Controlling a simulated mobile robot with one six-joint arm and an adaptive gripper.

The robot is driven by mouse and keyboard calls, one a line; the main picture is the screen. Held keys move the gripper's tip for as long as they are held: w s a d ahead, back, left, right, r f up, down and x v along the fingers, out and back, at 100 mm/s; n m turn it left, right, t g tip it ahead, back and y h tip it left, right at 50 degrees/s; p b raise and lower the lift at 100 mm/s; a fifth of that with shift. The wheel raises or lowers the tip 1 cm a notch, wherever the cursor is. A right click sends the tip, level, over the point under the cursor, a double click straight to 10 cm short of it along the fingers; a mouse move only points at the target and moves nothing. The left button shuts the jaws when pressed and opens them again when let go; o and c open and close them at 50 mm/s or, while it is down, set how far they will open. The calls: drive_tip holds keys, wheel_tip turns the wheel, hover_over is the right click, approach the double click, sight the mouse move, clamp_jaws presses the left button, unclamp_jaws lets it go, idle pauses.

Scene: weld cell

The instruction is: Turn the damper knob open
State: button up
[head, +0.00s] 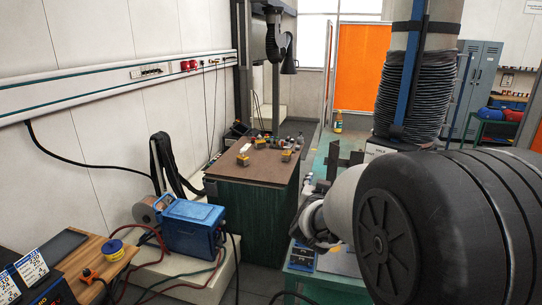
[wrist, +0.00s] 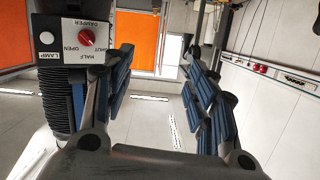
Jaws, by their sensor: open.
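The damper box (wrist: 62,32) is a pale panel at the upper left of the wrist view, with its lettering upside down. It carries a red damper knob (wrist: 86,38), with DAMPER, SHUT, HALF and OPEN marked around it. The knob's exact setting is too small to tell. A white round lamp button (wrist: 46,38) is beside it, with a LAMP label. My gripper (wrist: 158,58) is open and empty, its blue-padded fingers wide apart. The knob is left of the left finger in that view, outside the gap. In the head view my arm hides much of this area.
A black bellows duct (head: 408,95) stands at the right of the head view, near orange screens (head: 362,65). A brown-topped bench (head: 240,165) holds small parts. A blue case (head: 192,228) and cables are at the front left. Grey lockers (head: 483,80) stand behind.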

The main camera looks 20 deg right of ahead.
drive_tip(key=s+d+f+m+g+h, duration=0.1)
drive_tip(key=d+f+m+g+h, duration=0.15)
drive_tip(key=d+h, duration=0.65)
drive_tip(key=w+d+y, duration=0.2)
drive_tip(key=w+d, duration=0.8)
drive_tip(key=d, duration=0.5)
drive_tip(key=shift+d+m+y, duration=0.25)
drive_tip(key=shift+m+y, duration=0.05)
drive_tip(key=shift+m, duration=0.05)
drive_tip(key=shift+r, duration=0.1)
drive_tip(key=c, duration=1.1)
